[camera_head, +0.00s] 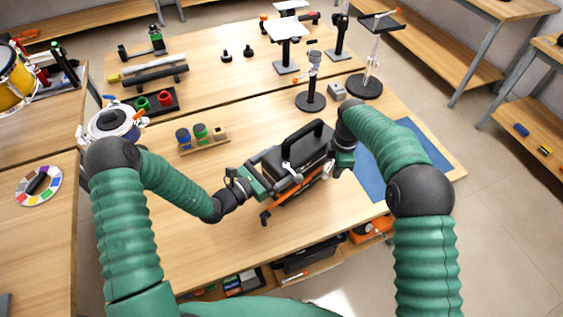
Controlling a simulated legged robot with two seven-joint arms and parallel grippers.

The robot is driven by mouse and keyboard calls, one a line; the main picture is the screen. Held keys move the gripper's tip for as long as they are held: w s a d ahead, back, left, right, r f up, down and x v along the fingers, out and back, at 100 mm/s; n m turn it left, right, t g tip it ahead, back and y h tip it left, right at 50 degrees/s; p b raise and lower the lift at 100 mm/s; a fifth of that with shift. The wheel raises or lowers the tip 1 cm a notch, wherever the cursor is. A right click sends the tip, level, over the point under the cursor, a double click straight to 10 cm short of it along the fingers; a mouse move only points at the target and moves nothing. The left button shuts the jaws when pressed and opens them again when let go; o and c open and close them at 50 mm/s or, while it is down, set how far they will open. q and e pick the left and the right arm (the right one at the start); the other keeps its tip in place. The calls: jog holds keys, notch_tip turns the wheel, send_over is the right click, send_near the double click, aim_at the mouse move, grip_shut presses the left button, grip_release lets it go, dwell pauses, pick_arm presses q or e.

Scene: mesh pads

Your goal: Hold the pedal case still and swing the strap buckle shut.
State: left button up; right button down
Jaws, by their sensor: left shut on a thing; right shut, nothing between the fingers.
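The pedal case (308,148) is a dark box with a black handle on top, standing on the wooden table in front of me. An orange strap (312,183) runs along its near side. A light metal part, perhaps the strap buckle (290,170), shows on the side facing me; its exact position is hard to tell. My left gripper (256,184) is at the left end of the case and shut on it. My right gripper (338,162) is at the right end of the case, shut and empty. Its fingertips are partly hidden by the wrist.
A blue mat (420,145) lies right of the case under my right arm. A wooden block with coloured knobs (203,140) stands behind left. Stands with round bases (310,101) are at the back right. The table (200,248) is clear at the front left.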

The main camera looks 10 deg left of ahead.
pick_arm(q)
jog(key=shift+s+f, duration=0.1)
jog(key=shift+f, duration=0.2)
pick_arm(e)
jog(key=shift+d, duration=0.2)
jog(key=c, duration=2.2)
grip_release()
jog(key=c, duration=1.7)
grip_release()
pick_arm(q)
jog(key=o, duration=1.7)
jog(key=shift+r, duration=0.15)
jog(key=shift+o, duration=0.5)
jog(key=shift+w, duration=0.2)
pick_arm(e)
notch_tip(320, 180, up, 12)
jog(key=shift+w+f, duration=0.1)
jog(key=shift+w, duration=0.05)
